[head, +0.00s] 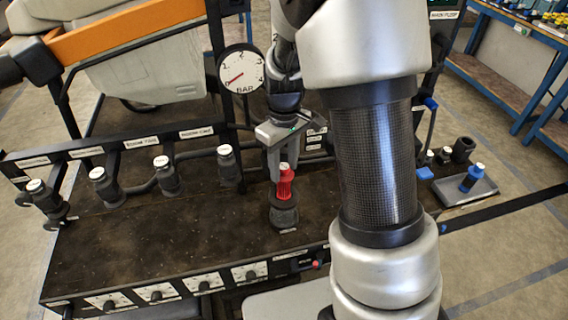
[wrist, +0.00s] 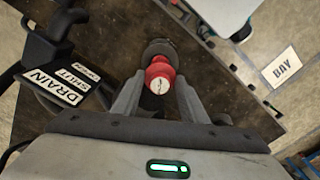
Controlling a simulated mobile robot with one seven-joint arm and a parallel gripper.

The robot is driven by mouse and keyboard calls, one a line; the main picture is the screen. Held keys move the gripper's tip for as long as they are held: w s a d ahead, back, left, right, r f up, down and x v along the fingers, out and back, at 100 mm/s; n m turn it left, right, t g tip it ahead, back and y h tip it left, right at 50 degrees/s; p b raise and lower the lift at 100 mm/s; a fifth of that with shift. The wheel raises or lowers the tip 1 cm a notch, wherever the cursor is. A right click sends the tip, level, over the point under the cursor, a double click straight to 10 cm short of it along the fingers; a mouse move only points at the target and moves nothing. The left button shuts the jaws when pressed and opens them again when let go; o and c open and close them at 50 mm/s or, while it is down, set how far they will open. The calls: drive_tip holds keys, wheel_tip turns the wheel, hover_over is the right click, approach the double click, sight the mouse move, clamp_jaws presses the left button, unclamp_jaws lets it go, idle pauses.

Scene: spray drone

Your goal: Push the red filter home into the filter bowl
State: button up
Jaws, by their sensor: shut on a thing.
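The red filter (head: 285,184) has a white cap and stands upright at the mouth of the dark filter bowl (head: 284,215) on the bench. My gripper (head: 284,170) comes down from above and is shut on the filter's upper part. In the wrist view the red filter (wrist: 159,73) sits between the two grey fingers, with the bowl (wrist: 159,48) just beyond it. The filter's lower end is hidden, so I cannot tell how deep it sits in the bowl.
A pressure gauge (head: 241,76) stands behind to the left, its red needle near 0. Several dark nozzles (head: 103,183) line the bench's left side. My arm covers the bench right of the bowl.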

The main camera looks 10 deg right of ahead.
sight(284, 187)
drive_tip(key=shift+f+b, duration=3.05)
drive_tip(key=shift+f, duration=1.25)
drive_tip(key=o, duration=1.5)
drive_tip(key=shift+c, duration=0.2)
drive_tip(key=shift+r, duration=0.1)
wheel_tip(284, 187, up, 17)
drive_tip(key=p, duration=0.4)
drive_tip(key=shift+r, duration=0.15)
